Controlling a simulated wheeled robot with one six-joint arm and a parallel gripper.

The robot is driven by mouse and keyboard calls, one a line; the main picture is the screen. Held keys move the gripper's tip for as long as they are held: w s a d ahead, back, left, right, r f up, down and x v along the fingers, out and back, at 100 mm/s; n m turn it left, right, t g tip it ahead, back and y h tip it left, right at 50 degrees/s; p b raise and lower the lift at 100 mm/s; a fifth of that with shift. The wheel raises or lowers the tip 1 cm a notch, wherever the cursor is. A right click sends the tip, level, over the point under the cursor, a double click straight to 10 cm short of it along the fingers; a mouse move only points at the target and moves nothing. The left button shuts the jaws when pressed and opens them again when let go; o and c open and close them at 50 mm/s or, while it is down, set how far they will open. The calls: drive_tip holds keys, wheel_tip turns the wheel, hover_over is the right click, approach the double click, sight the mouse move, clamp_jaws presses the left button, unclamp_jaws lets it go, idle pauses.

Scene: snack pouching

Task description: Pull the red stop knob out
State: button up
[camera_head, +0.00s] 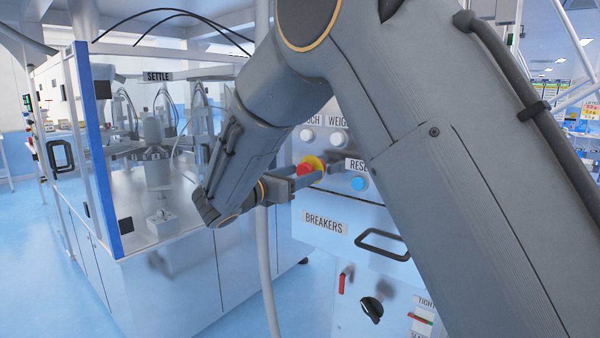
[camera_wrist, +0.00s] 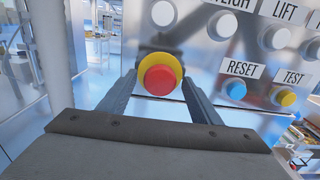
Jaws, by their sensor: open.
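The red stop knob (camera_wrist: 159,80) sits on a round yellow base (camera_wrist: 173,62) on the metal control panel. In the wrist view it lies centred, just ahead of and between the two fingers. My gripper (camera_wrist: 160,88) is open, with one finger on each side of the knob; I cannot tell whether either touches it. In the head view the knob (camera_head: 304,169) shows beside my gripper (camera_head: 298,177), with the yellow base (camera_head: 317,162) behind it. Part of the panel is hidden by my arm.
A blue RESET button (camera_wrist: 236,89) and a yellow TEST button (camera_wrist: 287,97) lie right of the knob. A white button (camera_wrist: 163,13) is above it. Below are a BREAKERS label (camera_head: 324,222), a handle (camera_head: 383,245) and a black rotary knob (camera_head: 372,309). A glass-walled bench stands left.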

clamp_jaws()
drive_tip(key=shift+v, duration=0.85)
drive_tip(key=shift+c, duration=1.6)
unclamp_jaws()
drive_tip(key=shift+f, duration=0.1)
drive_tip(key=o, duration=0.3)
drive_tip(key=shift+s+a, duration=0.15)
drive_tip(key=shift+a, duration=0.05)
drive_tip(key=shift+d, duration=0.1)
drive_tip(key=b+v, duration=0.2)
drive_tip(key=v, duration=0.5)
drive_tip(key=shift+s, duration=0.25)
